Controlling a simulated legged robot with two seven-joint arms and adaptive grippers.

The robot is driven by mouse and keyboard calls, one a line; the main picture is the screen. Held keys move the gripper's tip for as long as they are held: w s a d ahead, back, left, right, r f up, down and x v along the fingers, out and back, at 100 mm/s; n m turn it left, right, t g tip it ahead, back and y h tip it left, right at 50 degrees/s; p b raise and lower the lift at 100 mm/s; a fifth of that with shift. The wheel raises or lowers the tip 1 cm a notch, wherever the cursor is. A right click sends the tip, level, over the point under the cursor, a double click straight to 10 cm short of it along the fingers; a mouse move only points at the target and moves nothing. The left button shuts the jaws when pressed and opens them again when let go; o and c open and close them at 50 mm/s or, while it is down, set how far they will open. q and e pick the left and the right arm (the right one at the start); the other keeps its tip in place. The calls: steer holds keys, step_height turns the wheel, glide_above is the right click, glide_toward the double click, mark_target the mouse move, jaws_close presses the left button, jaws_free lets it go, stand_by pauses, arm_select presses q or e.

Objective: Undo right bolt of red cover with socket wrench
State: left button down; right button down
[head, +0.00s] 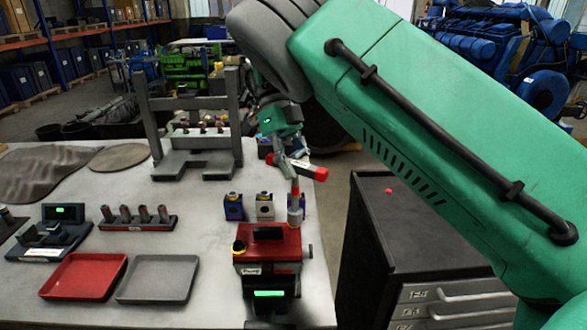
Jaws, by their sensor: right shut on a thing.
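The red cover (272,244) sits on a dark unit at the front right of the table, with a black handle on top. A bolt-like knob (308,251) sticks out at its right side. My right gripper (283,154) is shut on the socket wrench (300,172), which has red ends and a pale middle. The wrench's shaft points down and its pale socket end appears just behind the cover's right rear edge. I cannot tell whether it touches anything. My left gripper is not in view.
Blue, white and purple-sided small blocks (265,207) stand behind the cover. A red tray (86,276) and a grey tray (158,278) lie to the left. A socket rack (139,220) and a grey frame (190,160) stand farther back. A dark drawer cabinet (420,240) is at right.

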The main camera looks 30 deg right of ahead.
steer(key=n+h, duration=0.2)
steer(key=shift+s+a+r+n, duration=0.1)
steer(key=shift+n, duration=0.3)
